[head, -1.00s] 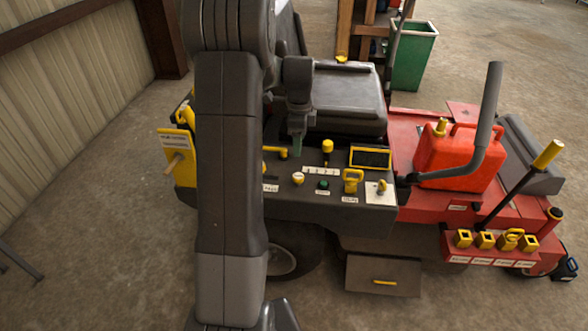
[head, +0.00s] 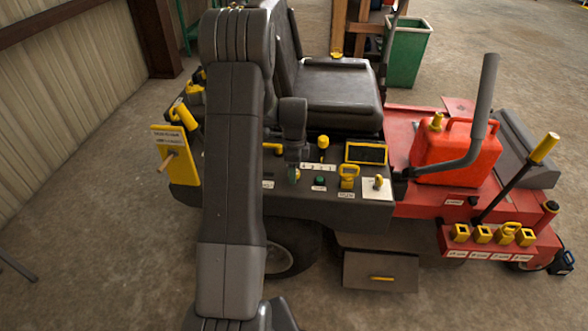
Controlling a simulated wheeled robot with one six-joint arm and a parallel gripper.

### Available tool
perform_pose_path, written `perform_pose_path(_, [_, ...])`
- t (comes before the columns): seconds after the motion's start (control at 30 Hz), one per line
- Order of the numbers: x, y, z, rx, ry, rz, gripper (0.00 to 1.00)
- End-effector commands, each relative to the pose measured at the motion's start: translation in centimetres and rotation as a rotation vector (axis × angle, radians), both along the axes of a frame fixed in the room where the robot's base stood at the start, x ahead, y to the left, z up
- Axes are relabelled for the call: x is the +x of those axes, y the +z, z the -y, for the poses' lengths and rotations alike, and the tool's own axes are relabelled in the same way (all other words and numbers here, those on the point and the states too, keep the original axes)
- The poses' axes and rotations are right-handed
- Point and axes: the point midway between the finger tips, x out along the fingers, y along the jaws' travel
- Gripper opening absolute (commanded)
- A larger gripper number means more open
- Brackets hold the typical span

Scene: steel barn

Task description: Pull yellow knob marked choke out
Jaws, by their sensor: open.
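The dark control panel (head: 330,211) of the red mower carries several yellow controls with small white labels that are too small to read, so I cannot tell which says choke. My gripper (head: 294,176) points down at the panel, open, its tips over the place of a round yellow knob, which is now mostly hidden behind them. I cannot tell whether the fingers touch it. To the right are a green button (head: 319,182), a yellow loop handle (head: 348,172) and a key switch on a white plate (head: 378,194). A yellow-topped lever (head: 323,143) stands behind.
My arm hides the panel's left part. A black seat (head: 335,100) lies behind the panel. A yellow-framed display (head: 366,153), a red fuel can (head: 455,150) and a grey bar (head: 485,95) stand to the right. Open floor lies in front.

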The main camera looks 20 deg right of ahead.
Motion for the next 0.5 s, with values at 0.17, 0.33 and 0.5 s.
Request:
perform_pose_path(0.17, [0.0,0.03,0.0,0.0,0.0,0.0,0.42])
perform_pose_path(0.33, [0.0,0.05,0.0,0.0,0.0,0.0,0.08])
perform_pose_path(0.5, [0.01,0.23,0.01,0.0,0.0,0.0,0.0])
